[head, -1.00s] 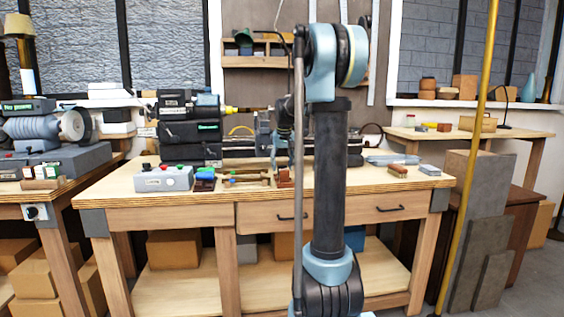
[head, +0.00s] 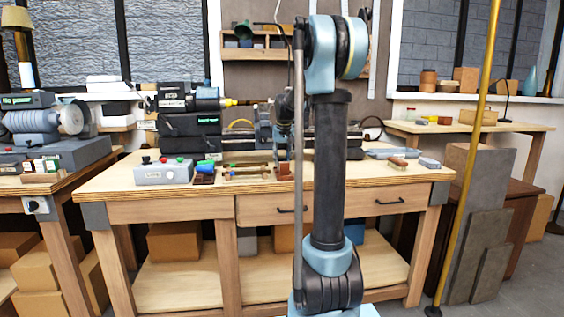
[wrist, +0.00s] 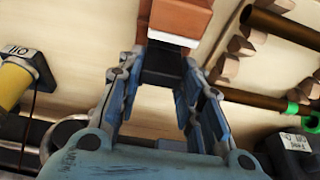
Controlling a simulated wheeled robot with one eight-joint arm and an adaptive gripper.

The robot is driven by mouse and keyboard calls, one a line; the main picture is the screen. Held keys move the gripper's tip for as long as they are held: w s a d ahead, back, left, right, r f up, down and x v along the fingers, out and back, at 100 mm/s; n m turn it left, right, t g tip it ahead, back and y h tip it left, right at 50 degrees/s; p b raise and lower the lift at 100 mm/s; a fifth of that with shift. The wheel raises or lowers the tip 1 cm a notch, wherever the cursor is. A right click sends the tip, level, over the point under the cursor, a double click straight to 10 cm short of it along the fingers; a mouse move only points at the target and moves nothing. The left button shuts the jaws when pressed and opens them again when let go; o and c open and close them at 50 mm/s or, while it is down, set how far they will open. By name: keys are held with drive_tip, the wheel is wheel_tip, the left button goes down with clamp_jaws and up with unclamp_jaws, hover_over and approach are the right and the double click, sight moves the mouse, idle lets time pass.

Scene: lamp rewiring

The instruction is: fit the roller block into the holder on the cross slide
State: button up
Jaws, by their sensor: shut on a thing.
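My gripper (wrist: 165,65) shows in the wrist view with its two blue-grey fingers closed on a dark block (wrist: 165,66), which I take to be the roller block. A red-brown block (wrist: 180,17) with a white face lies just beyond the fingertips; I cannot tell whether it touches the dark block. In the head view my arm hides most of the gripper. The lathe (head: 190,128) stands at the back of the bench, with the cross slide (head: 263,135) partly behind my arm. The holder cannot be made out.
A wooden rack (head: 245,172) with rods lies on the bench; its rods also show at right in the wrist view. A grey control box (head: 163,173) stands to its left, and a brush (head: 398,162) lies right. The bench's front right (head: 410,178) is clear.

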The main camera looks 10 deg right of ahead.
drive_tip(key=shift+r, duration=3.4)
drive_tip(key=shift+s, duration=0.15)
